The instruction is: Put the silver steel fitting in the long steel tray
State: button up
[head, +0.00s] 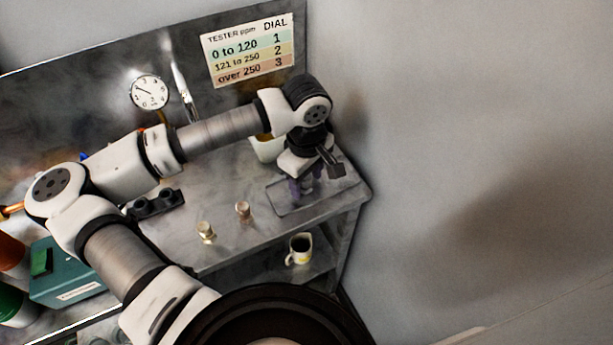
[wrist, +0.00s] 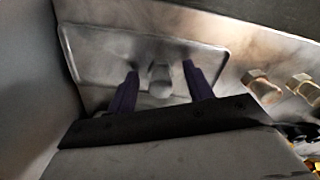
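The silver steel fitting (wrist: 160,82) shows in the wrist view between my gripper's two fingers, within the outline of the long steel tray (wrist: 90,52). It appears to rest on the tray floor. My gripper (wrist: 160,70) is open, with a visible gap between each purple finger and the fitting. In the head view my gripper (head: 302,188) points down over the tray (head: 333,198) at the bench's right end. The fitting cannot be made out there, behind my gripper.
Two brass-coloured fittings (head: 205,232) (head: 243,210) stand on the bench left of the tray. A dark block with round holes (head: 156,204) lies further left. A mug (head: 299,250) sits on the lower shelf. A light container (head: 268,150) stands behind my arm. A wall is close on the right.

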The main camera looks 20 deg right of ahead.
notch_tip(320, 180, up, 12)
jog(key=b, duration=0.3)
jog(key=shift+r, duration=0.2)
jog(key=shift+a, duration=0.1)
